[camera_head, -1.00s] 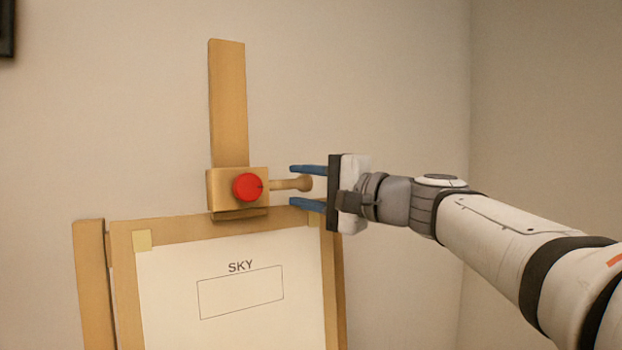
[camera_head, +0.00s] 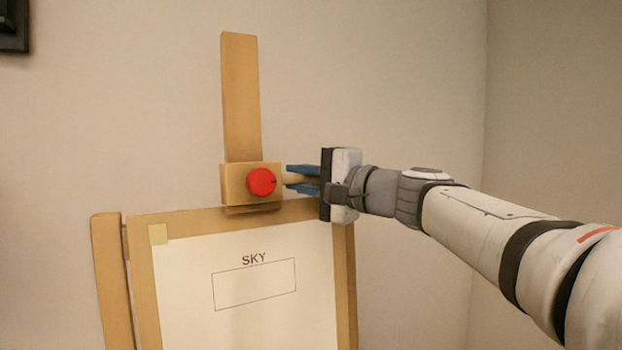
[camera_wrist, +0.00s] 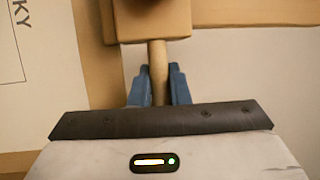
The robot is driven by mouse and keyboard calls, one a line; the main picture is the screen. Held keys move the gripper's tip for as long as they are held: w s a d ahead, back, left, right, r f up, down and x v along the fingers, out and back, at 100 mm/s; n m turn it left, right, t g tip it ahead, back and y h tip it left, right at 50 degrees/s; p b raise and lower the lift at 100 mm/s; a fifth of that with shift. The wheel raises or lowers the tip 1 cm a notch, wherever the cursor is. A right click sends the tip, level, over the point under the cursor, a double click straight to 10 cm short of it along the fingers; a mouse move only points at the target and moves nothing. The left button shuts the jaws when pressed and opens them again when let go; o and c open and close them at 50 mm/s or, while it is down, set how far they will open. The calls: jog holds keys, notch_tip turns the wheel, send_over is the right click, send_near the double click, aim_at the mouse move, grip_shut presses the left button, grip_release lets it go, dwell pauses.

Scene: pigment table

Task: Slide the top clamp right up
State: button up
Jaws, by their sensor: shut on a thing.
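The top clamp (camera_head: 235,184) is a wooden block with a red knob (camera_head: 261,182) on its front. It sits on the upright wooden mast (camera_head: 241,95), low down, just above the board's top edge. A wooden handle (camera_wrist: 158,68) sticks out from the clamp's right side. My gripper (camera_head: 304,179) is shut on this handle, its blue fingers on either side of it. In the wrist view the clamp block (camera_wrist: 152,20) is at the top, and the fingers (camera_wrist: 158,88) flank the handle. The handle's end is hidden by the gripper.
A framed board (camera_head: 142,270) with a white sheet (camera_head: 190,320) marked SKY stands below the clamp. The mast above the clamp is bare. A dark object (camera_head: 14,28) is on the wall at the upper left.

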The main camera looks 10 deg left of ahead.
grip_shut()
jog(key=r, duration=0.2)
jog(key=r+p, duration=0.1)
jog(key=r, duration=0.3)
jog(key=shift+w+a+p, duration=0.15)
jog(key=shift+w+p, duration=0.1)
jog(key=shift+p, duration=0.15)
jog(key=o, duration=0.8)
grip_release()
jog(key=shift+f, duration=0.1)
jog(key=b+v, duration=0.3)
jog(key=v, duration=0.4)
jog(key=shift+s+d, duration=0.25)
jog(key=shift+d, duration=0.1)
